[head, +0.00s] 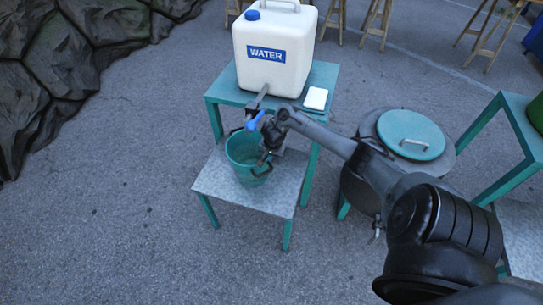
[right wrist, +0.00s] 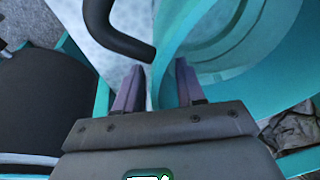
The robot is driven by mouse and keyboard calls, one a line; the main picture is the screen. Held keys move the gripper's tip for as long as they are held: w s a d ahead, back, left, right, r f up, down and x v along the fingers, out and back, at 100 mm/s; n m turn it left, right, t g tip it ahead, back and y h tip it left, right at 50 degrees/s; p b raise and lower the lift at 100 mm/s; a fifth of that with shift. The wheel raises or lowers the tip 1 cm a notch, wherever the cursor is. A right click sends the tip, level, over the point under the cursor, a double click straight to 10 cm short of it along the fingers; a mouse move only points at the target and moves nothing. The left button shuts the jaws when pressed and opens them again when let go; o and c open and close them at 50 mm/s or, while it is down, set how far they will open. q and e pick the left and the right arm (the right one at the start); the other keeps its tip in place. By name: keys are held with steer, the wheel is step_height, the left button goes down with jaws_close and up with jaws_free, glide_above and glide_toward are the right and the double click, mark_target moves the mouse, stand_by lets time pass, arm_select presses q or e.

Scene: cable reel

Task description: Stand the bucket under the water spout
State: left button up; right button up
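The teal bucket (head: 240,172) stands upright on the grey metal lower shelf (head: 217,186). Its opening shows just below the spout (head: 260,98) with its blue tap lever (head: 255,121); exact alignment in depth is hard to tell. The spout comes from the white WATER container (head: 266,55). My right gripper (head: 264,158) is at the bucket's right side. In the right wrist view, the gripper (right wrist: 158,88) has its fingers apart around the bucket wall (right wrist: 168,55), with a gap at the left finger. The black bucket handle (right wrist: 118,32) lies beyond the left finger. My left gripper is out of view.
The container stands on a teal stand (head: 325,78), with a small white block (head: 316,98) beside it. A barrel with a teal lid (head: 411,135) is to the right, near my right arm. Rocks (head: 70,60) fill the upper left. The ground at left is clear.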

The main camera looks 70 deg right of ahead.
steer(key=p+v, duration=0.7)
steer(key=v, duration=0.3)
steer(key=shift+r, duration=0.4)
